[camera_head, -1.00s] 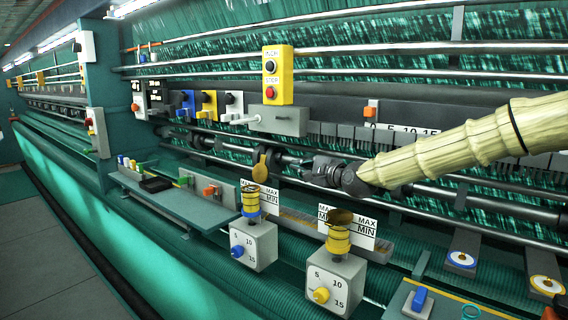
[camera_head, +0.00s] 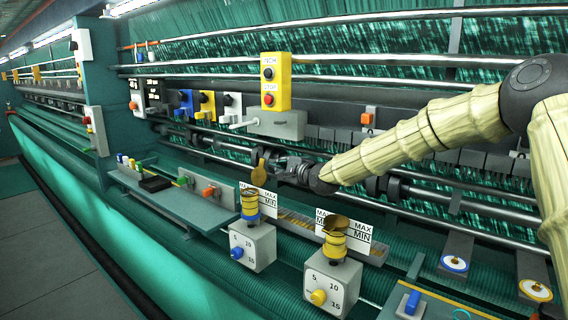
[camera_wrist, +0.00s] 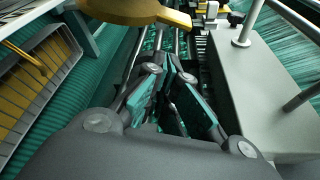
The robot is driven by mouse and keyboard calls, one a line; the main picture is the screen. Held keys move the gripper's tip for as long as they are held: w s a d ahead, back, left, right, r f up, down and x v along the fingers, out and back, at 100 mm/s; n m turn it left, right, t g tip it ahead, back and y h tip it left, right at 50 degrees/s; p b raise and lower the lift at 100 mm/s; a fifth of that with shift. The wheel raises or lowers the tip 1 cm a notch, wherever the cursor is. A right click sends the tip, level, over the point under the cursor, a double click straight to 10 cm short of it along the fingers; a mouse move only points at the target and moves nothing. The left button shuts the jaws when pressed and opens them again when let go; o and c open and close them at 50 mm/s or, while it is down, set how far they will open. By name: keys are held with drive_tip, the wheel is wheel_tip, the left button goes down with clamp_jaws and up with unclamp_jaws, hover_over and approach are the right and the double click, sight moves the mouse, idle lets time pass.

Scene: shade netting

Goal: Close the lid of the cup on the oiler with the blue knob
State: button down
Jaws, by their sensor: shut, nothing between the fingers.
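The oiler with the blue knob (camera_head: 236,253) is a grey box (camera_head: 262,246) with a dial face, left of centre in the head view. Its cup (camera_head: 250,205) has a blue band, and its round brass lid (camera_head: 258,166) stands raised above the cup. My gripper (camera_head: 275,164) is shut and empty, just right of the raised lid; whether they touch I cannot tell. In the wrist view a large brass-yellow disc, apparently this lid (camera_wrist: 135,10), crosses the top edge beyond my shut fingers (camera_wrist: 172,75).
A second oiler (camera_head: 333,285) with a yellow knob stands to the right, its brass lid (camera_head: 336,223) low over its cup. White MAX/MIN cards (camera_head: 358,232) stand behind the cups. A grey box with a yellow button panel (camera_head: 276,82) is above. Rails run behind my gripper.

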drive_tip(key=shift+s+a+r+p, duration=0.5)
drive_tip(key=shift+s+a, duration=0.25)
drive_tip(key=shift+s, duration=0.1)
drive_tip(key=shift+s, duration=0.1)
drive_tip(key=shift+b, duration=0.3)
